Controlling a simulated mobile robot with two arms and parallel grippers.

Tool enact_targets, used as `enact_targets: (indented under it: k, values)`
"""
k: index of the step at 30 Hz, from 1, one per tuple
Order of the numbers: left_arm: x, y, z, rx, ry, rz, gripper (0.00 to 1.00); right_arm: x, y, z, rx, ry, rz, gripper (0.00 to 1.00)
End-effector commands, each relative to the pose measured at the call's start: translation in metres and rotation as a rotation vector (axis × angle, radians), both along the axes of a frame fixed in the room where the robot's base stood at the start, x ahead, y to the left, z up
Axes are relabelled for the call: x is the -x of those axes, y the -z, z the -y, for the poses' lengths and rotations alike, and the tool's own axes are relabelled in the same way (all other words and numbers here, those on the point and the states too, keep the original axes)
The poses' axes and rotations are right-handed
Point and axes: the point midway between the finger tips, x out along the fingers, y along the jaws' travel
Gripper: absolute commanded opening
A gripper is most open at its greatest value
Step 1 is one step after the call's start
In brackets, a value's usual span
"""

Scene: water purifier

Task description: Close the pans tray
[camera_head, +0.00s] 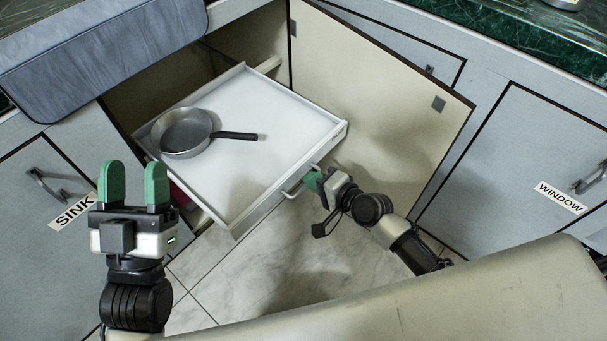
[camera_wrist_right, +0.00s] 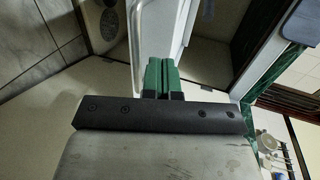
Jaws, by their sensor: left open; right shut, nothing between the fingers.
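The pans tray (camera_head: 270,130) is a white drawer pulled out of the corner cabinet. A grey frying pan (camera_head: 186,132) lies in it, its dark handle pointing right. The tray has a bar handle (camera_head: 298,184) on its front. My right gripper (camera_head: 314,181) is shut and empty at the right end of this handle; I cannot tell whether it touches. In the right wrist view its green fingers (camera_wrist_right: 161,78) are together beside the pale tray front (camera_wrist_right: 183,28). My left gripper (camera_head: 134,185) is open and empty, pointing up, left of the tray front.
The cabinet door (camera_head: 365,85) stands open to the right of the tray. The SINK cabinet (camera_head: 60,185) is on the left and the WINDOW cabinet (camera_head: 525,160) on the right. Tiled floor (camera_head: 265,265) is clear below the tray.

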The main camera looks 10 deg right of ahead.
Motion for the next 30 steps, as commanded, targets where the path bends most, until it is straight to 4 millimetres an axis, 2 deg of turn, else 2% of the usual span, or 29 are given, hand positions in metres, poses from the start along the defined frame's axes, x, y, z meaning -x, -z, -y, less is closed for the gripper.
enact_targets:
  k: [1,6,23,30]
  values:
    - [0.002,-0.001,0.0,0.007,0.001,0.026,0.51,-0.008,-0.001,-0.006,-0.002,0.0,0.003,0.0]
    - [0.009,-0.009,0.0,0.032,0.006,0.104,0.51,-0.022,-0.001,-0.016,-0.002,0.0,0.002,0.0]
    - [0.012,-0.012,-0.001,0.039,0.007,0.132,0.51,-0.028,-0.001,-0.02,0.0,0.001,0.002,0.0]
    - [0.013,-0.013,-0.001,0.041,0.007,0.139,0.51,-0.049,-0.002,-0.035,-0.002,0.001,0.003,0.0]
